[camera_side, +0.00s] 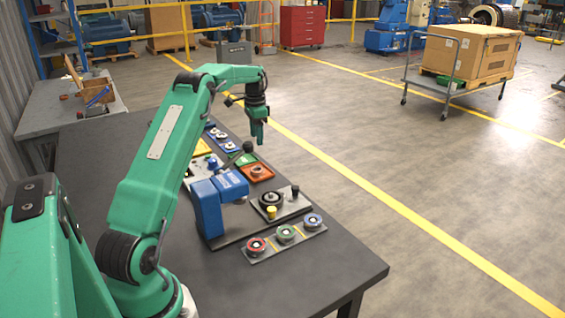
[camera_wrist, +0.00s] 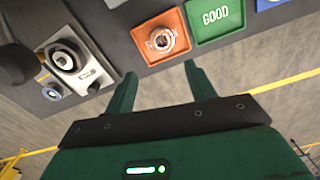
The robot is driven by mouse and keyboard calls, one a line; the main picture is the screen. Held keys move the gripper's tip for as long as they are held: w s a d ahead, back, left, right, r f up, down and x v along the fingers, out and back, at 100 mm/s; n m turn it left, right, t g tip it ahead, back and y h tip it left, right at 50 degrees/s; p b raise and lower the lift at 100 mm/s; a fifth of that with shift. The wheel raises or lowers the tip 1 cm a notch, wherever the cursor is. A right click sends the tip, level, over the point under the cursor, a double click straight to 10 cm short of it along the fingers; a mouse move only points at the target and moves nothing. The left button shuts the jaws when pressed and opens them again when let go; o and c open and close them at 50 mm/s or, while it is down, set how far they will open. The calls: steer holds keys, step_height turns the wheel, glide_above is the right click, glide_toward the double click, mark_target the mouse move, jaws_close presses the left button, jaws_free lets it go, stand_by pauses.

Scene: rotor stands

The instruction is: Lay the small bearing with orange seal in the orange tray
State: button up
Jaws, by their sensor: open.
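The orange tray (camera_side: 244,175) lies on the dark bench in the side view and shows at the top of the wrist view (camera_wrist: 140,32). A small ring-shaped bearing (camera_wrist: 160,40) rests inside the tray, with a metallic rim and an orange-brown tone; its seal is too small to make out for sure. It also shows in the side view (camera_side: 257,170). My gripper (camera_side: 257,139) is above the bench, raised over the tray area and apart from it. In the wrist view its two fingers (camera_wrist: 160,74) are spread with nothing between them.
A green tray marked GOOD (camera_wrist: 216,17) adjoins the orange one. A blue press-like block (camera_side: 220,203) and a grey fixture (camera_side: 290,207) stand nearer the camera. A strip (camera_side: 268,250) holds red, green and blue rings. The bench's right edge is close by.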

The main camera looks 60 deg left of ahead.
steer(key=s+d+r+n+t+y, duration=0.1)
steer(key=s+d+r, duration=0.1)
steer(key=d+r, duration=0.8)
steer(key=s+d+r+t, duration=0.25)
steer(key=d+r, duration=0.25)
steer(key=d, duration=0.9)
steer(key=s+d+f+t, duration=0.1)
steer(key=s+d+f, duration=0.1)
steer(key=s+d, duration=0.6)
steer(key=s+d+f+n+t+h, duration=0.1)
steer(key=s+d, duration=0.7)
steer(key=s, duration=0.3)
steer(key=shift+s+d+f, duration=0.25)
steer(key=shift+s+f, duration=0.1)
